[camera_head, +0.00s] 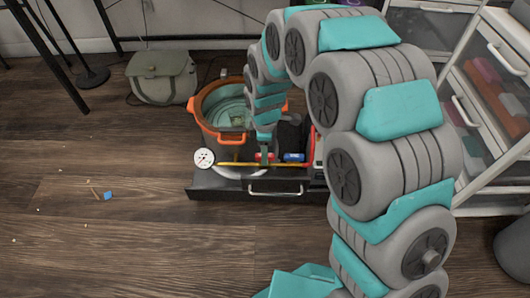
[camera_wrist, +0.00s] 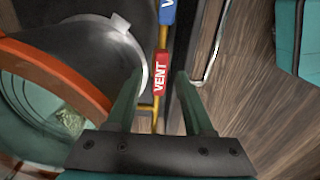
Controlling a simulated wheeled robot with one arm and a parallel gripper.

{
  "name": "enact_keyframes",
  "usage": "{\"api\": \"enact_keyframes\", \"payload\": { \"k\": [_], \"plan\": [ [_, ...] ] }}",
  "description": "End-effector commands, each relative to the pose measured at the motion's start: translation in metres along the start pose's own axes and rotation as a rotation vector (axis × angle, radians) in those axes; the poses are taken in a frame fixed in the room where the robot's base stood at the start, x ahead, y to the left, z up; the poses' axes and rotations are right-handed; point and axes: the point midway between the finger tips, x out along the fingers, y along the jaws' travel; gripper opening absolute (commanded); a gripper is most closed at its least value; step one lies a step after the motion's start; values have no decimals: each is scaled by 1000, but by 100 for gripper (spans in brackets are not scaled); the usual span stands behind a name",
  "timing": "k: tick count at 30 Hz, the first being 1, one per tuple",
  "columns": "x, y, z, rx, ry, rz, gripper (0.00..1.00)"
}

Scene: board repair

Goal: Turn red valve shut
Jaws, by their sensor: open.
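The red valve handle (camera_wrist: 161,75), marked VENT, lies lengthwise along a yellow pipe (camera_wrist: 163,37). In the head view the red handle (camera_head: 258,157) is partly hidden by my gripper (camera_head: 265,155). In the wrist view my gripper (camera_wrist: 160,78) is open, with one finger on each side of the red handle. I see gaps between the fingers and the handle; their height relative to it is hard to tell. A blue handle (camera_head: 294,157) sits farther right on the same pipe and also shows in the wrist view (camera_wrist: 167,12).
A large pot with an orange rim (camera_head: 207,136) stands just behind the pipe. A white round gauge (camera_head: 204,158) is at the pipe's left end. A dark drawer-like base with a metal handle (camera_head: 275,193) lies below. A white cabinet (camera_head: 490,190) stands at right. The wooden floor in front is mostly clear.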

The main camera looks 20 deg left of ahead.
Motion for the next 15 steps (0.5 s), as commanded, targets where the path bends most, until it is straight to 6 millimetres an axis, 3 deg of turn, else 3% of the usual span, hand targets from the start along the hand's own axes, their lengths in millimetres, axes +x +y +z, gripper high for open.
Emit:
{"api": "enact_keyframes", "payload": {
  "k": [9, 15],
  "plan": [
    [6, 0, 0, 0, 0, 2, 52],
    [6, 0, 0, 0, 0, 2, 30]
  ]
}}
